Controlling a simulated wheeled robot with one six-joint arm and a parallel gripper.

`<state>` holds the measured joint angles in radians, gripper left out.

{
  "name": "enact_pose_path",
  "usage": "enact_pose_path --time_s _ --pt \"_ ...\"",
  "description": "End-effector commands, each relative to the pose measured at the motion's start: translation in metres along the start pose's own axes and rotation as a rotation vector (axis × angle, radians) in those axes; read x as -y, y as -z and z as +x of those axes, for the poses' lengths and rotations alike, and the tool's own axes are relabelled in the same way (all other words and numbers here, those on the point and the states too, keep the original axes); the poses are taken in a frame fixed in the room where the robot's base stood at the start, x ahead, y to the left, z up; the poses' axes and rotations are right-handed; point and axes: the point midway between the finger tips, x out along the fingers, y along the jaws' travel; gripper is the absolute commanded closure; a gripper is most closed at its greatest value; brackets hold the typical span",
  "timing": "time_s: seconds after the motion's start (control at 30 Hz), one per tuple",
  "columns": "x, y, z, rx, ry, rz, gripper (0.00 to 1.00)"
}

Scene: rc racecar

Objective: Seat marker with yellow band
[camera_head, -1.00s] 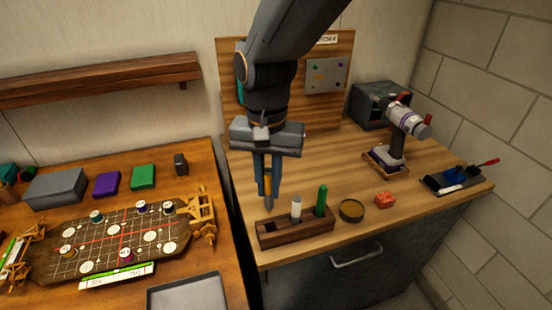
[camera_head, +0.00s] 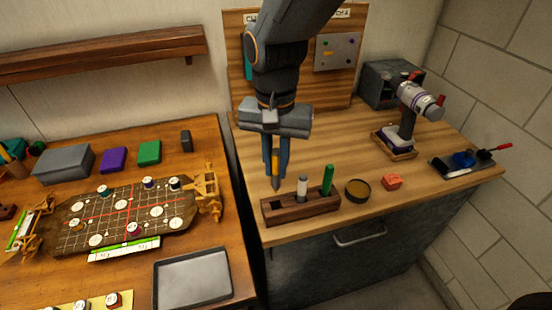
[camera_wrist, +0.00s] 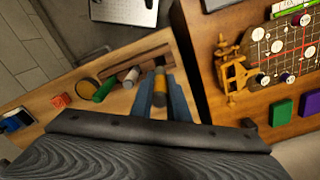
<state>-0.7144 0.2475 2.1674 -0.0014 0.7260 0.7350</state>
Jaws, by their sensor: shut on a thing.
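My gripper (camera_head: 276,168) is shut on a dark marker with a yellow band (camera_head: 275,166), held upright with its tip pointing down. The marker's tip is just above the left end of the wooden marker holder (camera_head: 300,210); I cannot tell whether it has entered a slot. A white-grey marker (camera_head: 302,187) and a green marker (camera_head: 327,180) stand in the holder to the right. In the wrist view the yellow-banded marker (camera_wrist: 160,86) sits between my fingers, with the holder (camera_wrist: 137,62) beyond it.
A round dark tin (camera_head: 358,190) and a red block (camera_head: 392,182) lie right of the holder. A drill (camera_head: 407,115) stands further right, by a black tray (camera_head: 468,162).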

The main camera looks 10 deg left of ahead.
Motion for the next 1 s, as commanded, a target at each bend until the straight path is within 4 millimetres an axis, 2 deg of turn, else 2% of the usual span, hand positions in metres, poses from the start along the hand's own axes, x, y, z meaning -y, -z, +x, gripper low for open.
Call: enact_pose_path --time_s 0.2,0.4,1.0 --pt "0.0 0.0 0.022 0.001 -0.001 -0.001 1.0" --pt "0.0 0.0 0.036 0.001 -0.001 -0.001 1.0" --pt "0.0 0.0 0.039 0.0 0.0 0.0 1.0"
